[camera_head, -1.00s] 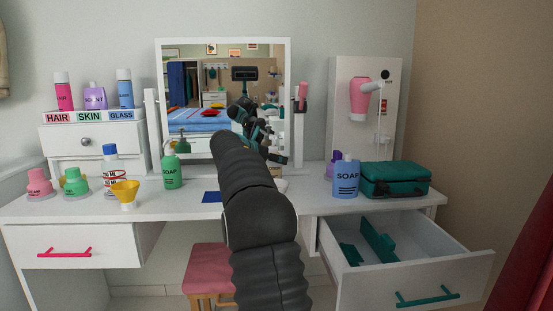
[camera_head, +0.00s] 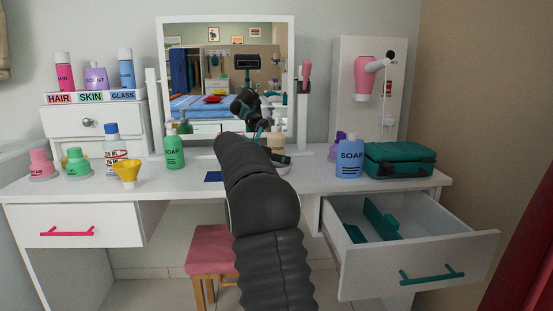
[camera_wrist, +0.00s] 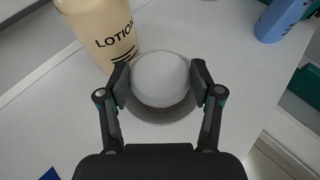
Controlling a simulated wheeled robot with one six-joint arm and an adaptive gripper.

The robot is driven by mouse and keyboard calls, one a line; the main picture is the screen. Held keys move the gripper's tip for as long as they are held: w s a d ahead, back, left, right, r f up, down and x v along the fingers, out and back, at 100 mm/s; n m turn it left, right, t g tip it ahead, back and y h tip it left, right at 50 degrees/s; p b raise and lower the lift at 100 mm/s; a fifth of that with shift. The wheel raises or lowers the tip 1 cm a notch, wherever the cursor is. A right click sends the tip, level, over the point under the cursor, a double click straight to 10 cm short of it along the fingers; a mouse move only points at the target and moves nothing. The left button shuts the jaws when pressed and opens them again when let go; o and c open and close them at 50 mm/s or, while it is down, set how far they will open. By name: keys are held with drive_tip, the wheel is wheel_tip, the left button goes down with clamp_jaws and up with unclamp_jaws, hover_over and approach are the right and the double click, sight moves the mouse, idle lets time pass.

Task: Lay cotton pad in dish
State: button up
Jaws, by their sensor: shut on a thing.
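The white round cotton pad (camera_wrist: 161,76) sits between the two fingers of my gripper (camera_wrist: 164,88) in the wrist view, with a finger against each side. Directly under it, a brownish band and a round grey rim (camera_wrist: 160,119) show, which look like the dish; the pad hides most of it. I cannot tell whether the pad touches it. In the head view my arm hides the gripper and pad; a dark-rimmed round thing (camera_head: 283,166), probably the dish, shows partly beside the arm.
A cream lotion bottle (camera_wrist: 105,34) stands close by the left finger. A blue soap bottle (camera_head: 349,160) and a green case (camera_head: 399,160) stand to the right, a green soap bottle (camera_head: 174,153) to the left. A drawer (camera_head: 416,262) stands open at the front right.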

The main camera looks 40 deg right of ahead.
drive_tip(key=shift+f, duration=0.15)
drive_tip(key=o, duration=0.8)
drive_tip(key=shift+o, duration=0.7)
drive_tip(key=shift+a, duration=0.1)
drive_tip(key=shift+s+a+r+p, duration=0.2)
drive_tip(key=shift+a+r+p, duration=0.55)
drive_tip(key=shift+r, duration=0.15)
drive_tip(key=shift+s+a+r+p, duration=0.15)
drive_tip(key=shift+a+r+p, duration=0.5)
drive_tip(key=shift+r, duration=0.25)
drive_tip(key=shift+s+a+r, duration=0.15)
drive_tip(key=shift+a+r, duration=0.5)
drive_tip(key=shift+a, duration=0.1)
